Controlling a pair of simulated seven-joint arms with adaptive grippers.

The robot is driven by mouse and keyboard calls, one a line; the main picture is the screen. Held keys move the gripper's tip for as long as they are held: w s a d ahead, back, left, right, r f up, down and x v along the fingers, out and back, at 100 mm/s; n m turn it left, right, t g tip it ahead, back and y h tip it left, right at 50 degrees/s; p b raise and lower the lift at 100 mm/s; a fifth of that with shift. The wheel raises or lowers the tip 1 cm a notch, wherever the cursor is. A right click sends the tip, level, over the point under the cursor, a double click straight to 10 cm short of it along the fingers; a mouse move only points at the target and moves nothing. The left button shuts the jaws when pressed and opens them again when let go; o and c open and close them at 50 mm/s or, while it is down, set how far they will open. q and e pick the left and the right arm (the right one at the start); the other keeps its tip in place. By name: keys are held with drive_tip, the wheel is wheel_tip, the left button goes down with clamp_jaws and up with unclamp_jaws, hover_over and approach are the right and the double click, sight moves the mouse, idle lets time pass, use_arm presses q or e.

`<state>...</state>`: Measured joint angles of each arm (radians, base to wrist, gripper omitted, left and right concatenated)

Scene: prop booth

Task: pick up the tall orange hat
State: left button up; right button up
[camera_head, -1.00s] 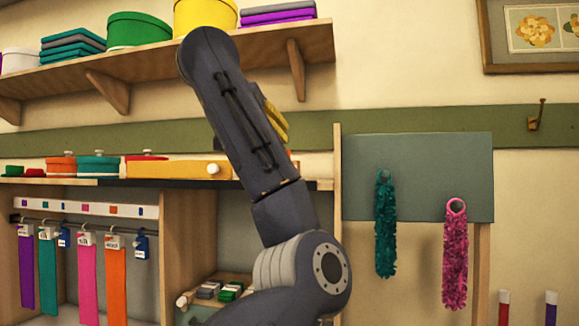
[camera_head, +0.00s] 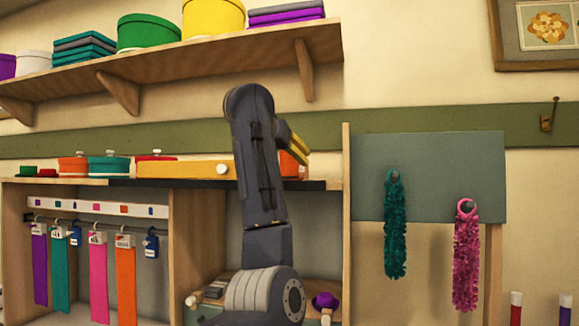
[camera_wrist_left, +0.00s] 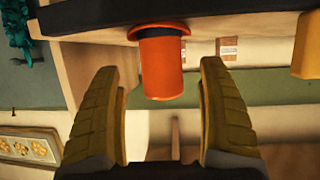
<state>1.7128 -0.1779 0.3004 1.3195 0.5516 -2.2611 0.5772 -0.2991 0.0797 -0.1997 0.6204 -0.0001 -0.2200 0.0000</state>
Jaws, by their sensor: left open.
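The tall orange hat (camera_wrist_left: 163,75), with a dark band above its brim, stands on a shelf in the left wrist view, which is upside down. In the head view, part of the orange hat (camera_head: 288,167) shows behind my left arm. My left gripper (camera_wrist_left: 158,70) is open, with its two yellow fingers to either side of the hat in the wrist view; contact is not visible. In the head view, the left gripper (camera_head: 297,143) is partly hidden by its own arm. My right gripper is not in view.
A long yellow box (camera_head: 185,168) and round boxes sit along the counter top to the left. A loaded wall shelf (camera_head: 180,75) hangs above. A small purple hat (camera_head: 325,300) stands in the lower cubby. Teal (camera_head: 394,230) and pink (camera_head: 466,260) boas hang at right.

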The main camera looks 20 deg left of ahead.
sight(286, 160)
use_arm(q)
drive_tip(key=shift+x, duration=2.2)
drive_tip(key=shift+s+a, duration=0.1)
drive_tip(key=c, duration=1)
